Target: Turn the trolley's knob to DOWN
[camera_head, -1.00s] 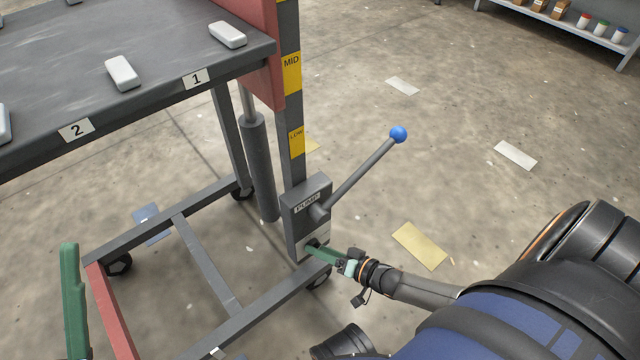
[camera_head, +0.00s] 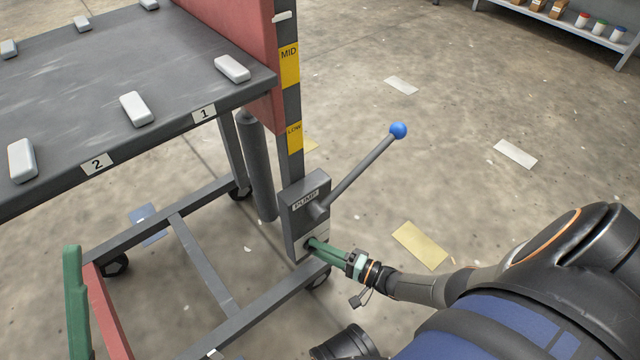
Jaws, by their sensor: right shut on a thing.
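The trolley's grey pump box (camera_head: 303,215), labelled PUMP, stands at the foot of the mast. A grey lever with a blue ball end (camera_head: 398,130) sticks out from it up to the right. My right gripper (camera_head: 315,244) reaches in from the lower right, its green fingers shut on the small knob at the box's lower front. The fingers hide most of the knob, and its setting cannot be read. The trolley's dark table top (camera_head: 170,75) stands level with a spot below the yellow MID mark (camera_head: 289,66) and above the LOW mark (camera_head: 294,136). My left gripper is out of view.
Several pale blocks (camera_head: 137,109) lie on the table top. A green and red handle (camera_head: 75,300) rises at the lower left. Open concrete floor with a few paper sheets (camera_head: 419,245) lies right. A shelf (camera_head: 600,35) stands at the far right.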

